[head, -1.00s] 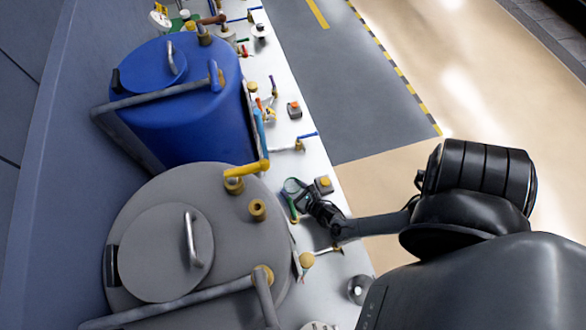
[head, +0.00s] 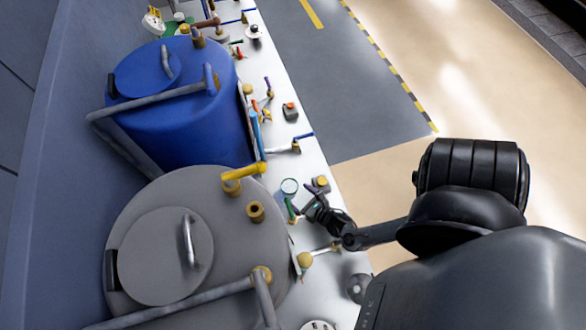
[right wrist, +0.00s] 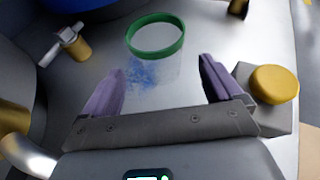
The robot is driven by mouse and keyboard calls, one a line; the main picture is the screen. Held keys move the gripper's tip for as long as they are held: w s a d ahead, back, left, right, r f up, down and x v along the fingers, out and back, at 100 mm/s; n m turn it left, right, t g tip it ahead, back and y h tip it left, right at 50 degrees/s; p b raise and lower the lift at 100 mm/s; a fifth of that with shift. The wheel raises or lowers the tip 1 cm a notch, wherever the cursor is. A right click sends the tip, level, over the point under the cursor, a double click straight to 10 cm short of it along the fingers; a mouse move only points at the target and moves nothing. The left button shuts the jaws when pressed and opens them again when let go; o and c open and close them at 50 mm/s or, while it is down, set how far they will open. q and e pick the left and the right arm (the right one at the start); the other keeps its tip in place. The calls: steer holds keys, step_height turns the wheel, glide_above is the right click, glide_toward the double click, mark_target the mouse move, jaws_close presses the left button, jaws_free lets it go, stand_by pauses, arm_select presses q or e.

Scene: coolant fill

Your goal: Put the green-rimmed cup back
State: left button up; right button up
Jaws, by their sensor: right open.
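The green-rimmed cup (head: 289,186) stands upright on the pale bench, beside the grey tank. In the right wrist view the clear cup has a thick green rim (right wrist: 155,52), and blue speckles show on or through its body. My right gripper (head: 303,203) is open just on the near side of the cup, with a small gap in the head view. In the right wrist view its purple fingers (right wrist: 162,68) are spread, one to each side of the cup's lower body, and neither visibly touches it. My left gripper is not in view.
A box with a yellow button (head: 321,182) sits close right of the cup; it also shows by the right finger (right wrist: 273,85). The grey tank (head: 150,225) with a yellow lever (head: 243,172) and the blue tank (head: 200,120) stand left. Valves line the bench.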

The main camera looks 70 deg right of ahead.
steer(key=shift+v, duration=3.15)
